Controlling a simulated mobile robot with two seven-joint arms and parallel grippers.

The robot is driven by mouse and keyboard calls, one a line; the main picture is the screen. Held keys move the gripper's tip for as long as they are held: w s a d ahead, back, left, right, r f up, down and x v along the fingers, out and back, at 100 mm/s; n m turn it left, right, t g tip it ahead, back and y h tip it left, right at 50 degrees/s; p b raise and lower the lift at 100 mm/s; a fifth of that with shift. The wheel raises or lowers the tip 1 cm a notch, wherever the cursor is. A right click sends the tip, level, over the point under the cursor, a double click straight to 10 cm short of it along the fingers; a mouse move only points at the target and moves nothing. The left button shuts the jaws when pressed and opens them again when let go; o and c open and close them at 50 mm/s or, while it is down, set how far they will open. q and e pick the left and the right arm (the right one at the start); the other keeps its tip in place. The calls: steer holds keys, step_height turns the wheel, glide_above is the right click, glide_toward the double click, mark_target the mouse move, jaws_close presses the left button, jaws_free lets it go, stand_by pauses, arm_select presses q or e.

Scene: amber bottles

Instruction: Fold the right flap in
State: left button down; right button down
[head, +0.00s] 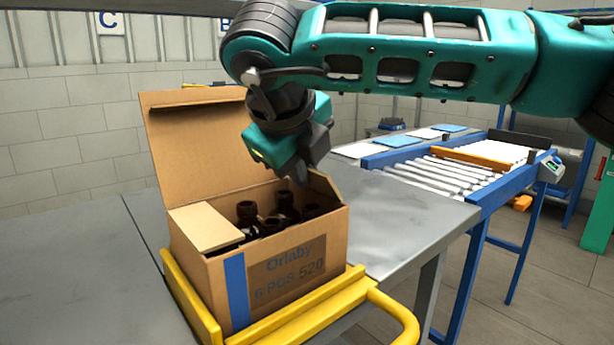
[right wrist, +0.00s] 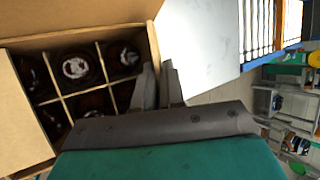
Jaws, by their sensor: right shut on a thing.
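An open cardboard box (head: 285,265) holds several dark amber bottles (head: 247,211), which also show between cardboard dividers in the right wrist view (right wrist: 75,68). My right gripper (head: 304,178) is at the box's right side, shut on the right flap (head: 326,186). The flap stands up at the right rim, partly hidden by the gripper. In the right wrist view the fingers (right wrist: 158,88) are on either side of the thin edge of the cardboard. The left flap (head: 206,229) lies folded in over the left end. The tall back flap (head: 200,150) stands upright. My left gripper is not in view.
The box sits in a yellow holder (head: 340,290) with a curved handle, on a grey metal table (head: 420,225). A blue-framed roller conveyor (head: 460,165) stands to the right. The table left of the box is clear.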

steer(key=shift+s+a+f+n+t+h, duration=0.15)
steer(key=shift+a+f+t+h, duration=0.05)
steer(key=shift+t+h, duration=0.25)
steer(key=shift+s+a+f+n+t+h, duration=0.15)
steer(key=shift+t+h, duration=0.2)
steer(key=shift+h, duration=0.2)
steer(key=c, duration=1.3)
jaws_free()
steer(key=p+v, duration=0.2)
steer(key=v, duration=1.1)
steer(key=shift+f, duration=0.2)
